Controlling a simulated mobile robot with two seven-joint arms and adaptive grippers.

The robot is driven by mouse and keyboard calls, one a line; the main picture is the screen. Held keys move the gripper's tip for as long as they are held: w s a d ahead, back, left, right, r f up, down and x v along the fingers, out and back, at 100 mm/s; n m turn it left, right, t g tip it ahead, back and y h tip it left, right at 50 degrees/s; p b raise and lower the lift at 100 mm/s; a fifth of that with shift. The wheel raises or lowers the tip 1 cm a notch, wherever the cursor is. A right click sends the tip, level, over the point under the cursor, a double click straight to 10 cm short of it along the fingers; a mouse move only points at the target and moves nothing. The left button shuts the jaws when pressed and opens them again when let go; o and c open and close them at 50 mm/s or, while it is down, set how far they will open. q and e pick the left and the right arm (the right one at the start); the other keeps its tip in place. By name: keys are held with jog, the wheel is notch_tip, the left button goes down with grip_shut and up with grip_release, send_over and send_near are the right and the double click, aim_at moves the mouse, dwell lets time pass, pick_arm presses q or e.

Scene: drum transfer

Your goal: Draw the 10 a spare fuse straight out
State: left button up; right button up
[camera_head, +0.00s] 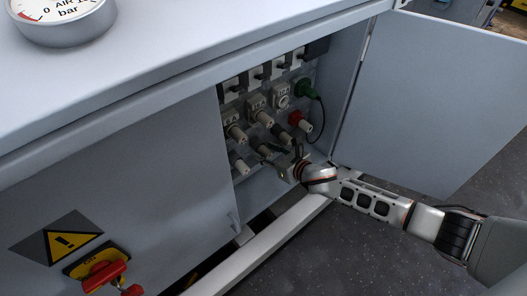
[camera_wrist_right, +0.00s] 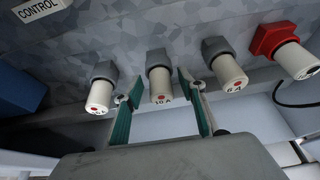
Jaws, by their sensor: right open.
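The 10 A spare fuse (camera_wrist_right: 161,82) is a cream cylinder with a red dot, marked "10 A", in a grey holder on the panel. It sits in a row with similar fuses. My right gripper (camera_wrist_right: 159,92) is open, with one green-padded finger on each side of this fuse. A small gap seems to show on both sides; contact is unclear. In the head view my right gripper (camera_head: 276,153) reaches into the open cabinet at the lower row and partly hides the fuses there. My left gripper is not in view.
A fuse marked "6 A" (camera_wrist_right: 231,76) stands to the right and another fuse (camera_wrist_right: 100,91) to the left, close to the fingers. A red holder (camera_wrist_right: 281,45) is further right. The cabinet door (camera_head: 430,100) stands open on the right. A green connector (camera_head: 302,87) has a cable.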

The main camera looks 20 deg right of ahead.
aim_at(270, 156)
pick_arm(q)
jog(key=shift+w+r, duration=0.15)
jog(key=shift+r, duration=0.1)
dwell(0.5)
pick_arm(e)
grip_shut()
jog(key=shift+s, duration=0.1)
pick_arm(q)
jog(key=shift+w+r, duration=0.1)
pick_arm(e)
jog(key=shift+s, duration=0.1)
jog(key=shift+s+d+p, duration=0.25)
jog(key=shift+s+d, duration=0.05)
jog(key=shift+s, duration=0.35)
jog(key=shift+s+d+p, duration=0.25)
jog(key=shift+s, duration=0.35)
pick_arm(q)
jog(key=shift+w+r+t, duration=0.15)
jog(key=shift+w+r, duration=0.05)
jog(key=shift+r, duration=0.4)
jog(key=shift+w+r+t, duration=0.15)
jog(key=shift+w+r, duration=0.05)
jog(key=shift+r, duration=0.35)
pick_arm(e)
jog(key=shift+s+d, duration=0.25)
jog(key=shift+s, duration=0.45)
jog(key=shift+s+d, duration=0.25)
jog(key=shift+s, duration=0.4)
